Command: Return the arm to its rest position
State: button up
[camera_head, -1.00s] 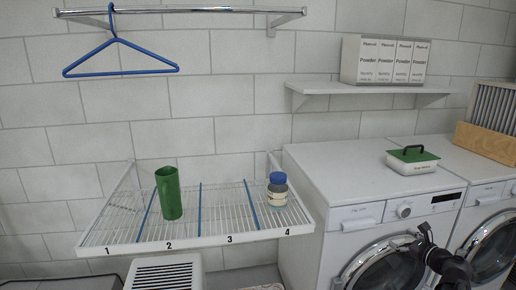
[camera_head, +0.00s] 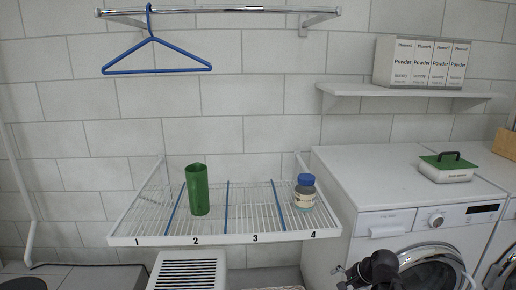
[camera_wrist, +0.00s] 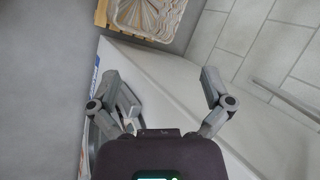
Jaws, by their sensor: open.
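My gripper (camera_wrist: 170,98) is open and empty in the wrist view, its two fingers spread wide apart. Behind the fingers are a white machine side and grey floor. In the head view my dark arm (camera_head: 376,270) shows at the bottom, in front of the washer; the fingertips cannot be made out there.
A white wire rack (camera_head: 225,239) holds a green cup (camera_head: 197,190) in section 2 and a blue-capped jar (camera_head: 305,190) in section 4. A washer (camera_head: 380,165) stands right, with a green-lidded box (camera_head: 447,167) on top. A blue hanger (camera_head: 155,71) hangs from a rail.

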jog(key=s+a+f+n+g+h, duration=0.3)
jog(key=s+a+n+g+h, duration=0.15)
jog(key=s+a+n, duration=0.4)
notch_tip(320, 180, up, 32)
jog(key=w+n+p, duration=0.1)
jog(key=n+p, duration=0.1)
jog(key=p, duration=3)
jog(key=shift+a+h, duration=0.25)
jog(key=shift+h, duration=0.1)
jog(key=shift+w+n, duration=0.1)
jog(key=shift+n, duration=0.15)
